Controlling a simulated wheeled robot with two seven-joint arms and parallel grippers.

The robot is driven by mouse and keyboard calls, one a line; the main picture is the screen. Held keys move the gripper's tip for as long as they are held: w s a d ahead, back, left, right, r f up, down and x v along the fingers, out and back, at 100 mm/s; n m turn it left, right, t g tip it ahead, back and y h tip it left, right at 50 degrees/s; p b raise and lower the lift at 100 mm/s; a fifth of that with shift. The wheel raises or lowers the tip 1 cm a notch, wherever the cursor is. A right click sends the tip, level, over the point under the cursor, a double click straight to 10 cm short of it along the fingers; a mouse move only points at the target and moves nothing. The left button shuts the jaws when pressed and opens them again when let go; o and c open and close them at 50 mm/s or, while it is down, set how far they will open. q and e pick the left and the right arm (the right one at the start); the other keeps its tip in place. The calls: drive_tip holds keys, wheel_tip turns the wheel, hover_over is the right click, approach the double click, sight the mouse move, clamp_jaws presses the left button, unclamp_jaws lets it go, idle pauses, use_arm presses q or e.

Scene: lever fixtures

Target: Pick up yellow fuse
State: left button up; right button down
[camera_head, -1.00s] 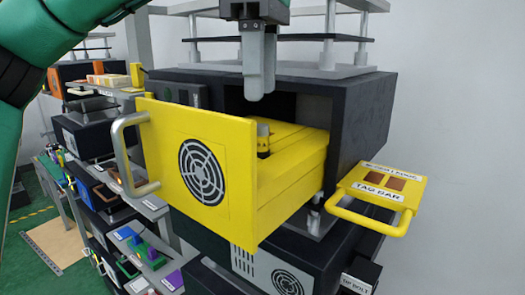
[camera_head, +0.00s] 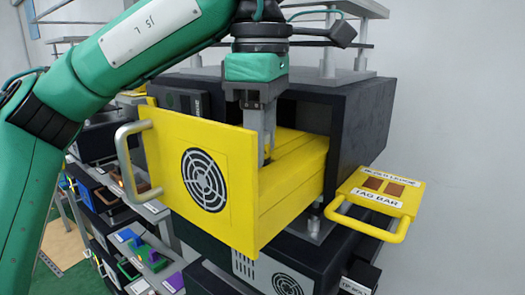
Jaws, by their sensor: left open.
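A yellow drawer unit (camera_head: 235,200) with a round vent grille and a grey handle (camera_head: 128,165) is pulled out of a dark housing (camera_head: 365,120). My left gripper (camera_head: 264,158) points straight down, its fingertips inside the drawer just behind the front panel. It is open, around or beside the place where a small yellow and dark fuse-like piece stood earlier; the fingers and panel largely hide that piece. I cannot tell whether the fingers touch it. My right gripper is not in view.
A yellow tag bar (camera_head: 380,200) with a loop handle sticks out at the right. Shelves with small coloured parts (camera_head: 150,255) stand at the lower left. The drawer's front panel and the housing opening closely border my left gripper.

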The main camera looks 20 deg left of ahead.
use_arm(q)
clamp_jaws()
drive_tip(key=shift+r, duration=0.1)
idle(0.4)
drive_tip(key=shift+r, duration=4.9)
